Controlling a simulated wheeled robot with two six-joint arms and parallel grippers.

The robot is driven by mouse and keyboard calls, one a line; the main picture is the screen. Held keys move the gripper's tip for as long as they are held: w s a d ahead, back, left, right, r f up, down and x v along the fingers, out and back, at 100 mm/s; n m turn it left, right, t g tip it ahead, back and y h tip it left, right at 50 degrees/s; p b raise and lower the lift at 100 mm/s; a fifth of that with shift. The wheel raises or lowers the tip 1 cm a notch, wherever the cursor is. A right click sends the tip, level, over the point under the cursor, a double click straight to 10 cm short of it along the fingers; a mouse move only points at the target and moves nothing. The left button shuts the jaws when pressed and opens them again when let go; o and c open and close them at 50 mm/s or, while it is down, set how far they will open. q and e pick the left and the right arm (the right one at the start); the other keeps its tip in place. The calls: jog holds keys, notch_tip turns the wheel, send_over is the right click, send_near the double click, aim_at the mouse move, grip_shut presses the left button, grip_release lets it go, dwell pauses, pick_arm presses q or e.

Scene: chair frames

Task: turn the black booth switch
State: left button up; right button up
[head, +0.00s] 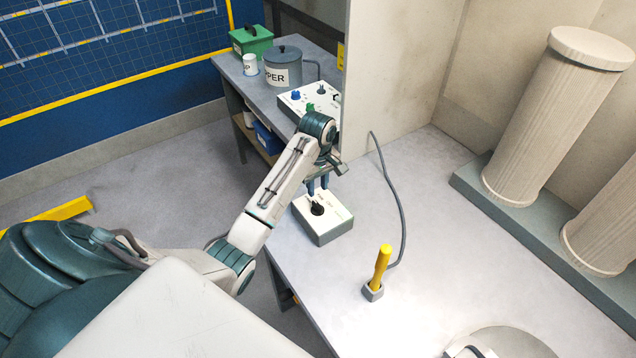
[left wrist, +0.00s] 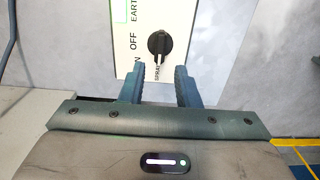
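The black booth switch (head: 317,208) is a rotary knob on top of a white box (head: 335,228) on the booth table. The words OFF and part of EARTH also show on the white panel (left wrist: 180,15). My left gripper (head: 318,184) is just above the box in the head view. In the left wrist view my left gripper (left wrist: 160,75) is open, its fingers apart and empty, just short of the knob. My right gripper is not in view.
A yellow-handled tool (head: 382,264) stands in a grey holder with a cable. A pale partition (head: 395,75) rises behind the box. Beyond it, a bench holds another knob box (head: 300,103), a grey pot (head: 283,68) and a green box (head: 251,40). Fluted columns (head: 550,120) stand right.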

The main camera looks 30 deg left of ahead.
aim_at(318, 204)
pick_arm(q)
notch_tip(318, 204, down, 7)
jog(key=shift+f+b, duration=0.2)
jog(key=shift+b, duration=0.25)
jog(key=c, duration=0.6)
jog(key=m, duration=0.8)
jog(key=shift+m, duration=0.4)
jog(key=m, duration=0.8)
jog(key=shift+m, duration=0.3)
jog(key=o, duration=0.8)
